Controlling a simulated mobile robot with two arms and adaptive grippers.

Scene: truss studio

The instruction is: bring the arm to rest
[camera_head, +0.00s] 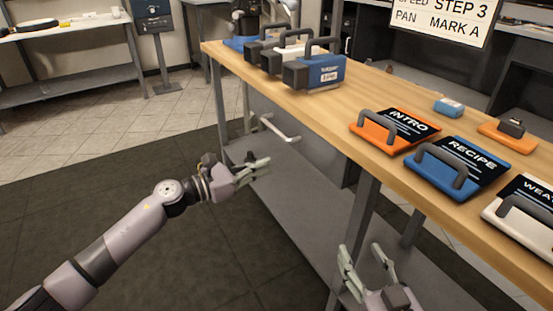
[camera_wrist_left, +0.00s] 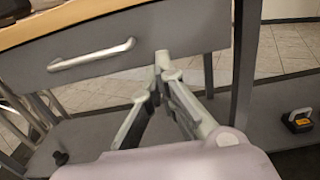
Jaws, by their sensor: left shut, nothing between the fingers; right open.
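My left arm (camera_head: 120,236) reaches in from the lower left of the head view, over the dark mat in front of the workbench. My left gripper (camera_head: 260,167) is shut and empty, below the bench top and near the drawer. In the left wrist view its fingertips (camera_wrist_left: 162,62) come together in front of the grey drawer. My right gripper (camera_head: 362,252) is open and empty at the bottom of the head view, beside the bench's front side. Its fingers point up and stand apart.
The wooden workbench (camera_head: 393,165) holds several handled cards, with a blue box (camera_head: 318,72) farther back. The drawer handle (camera_head: 280,128) juts out near my left gripper; it also shows in the left wrist view (camera_wrist_left: 92,54). The dark mat (camera_head: 95,190) is clear.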

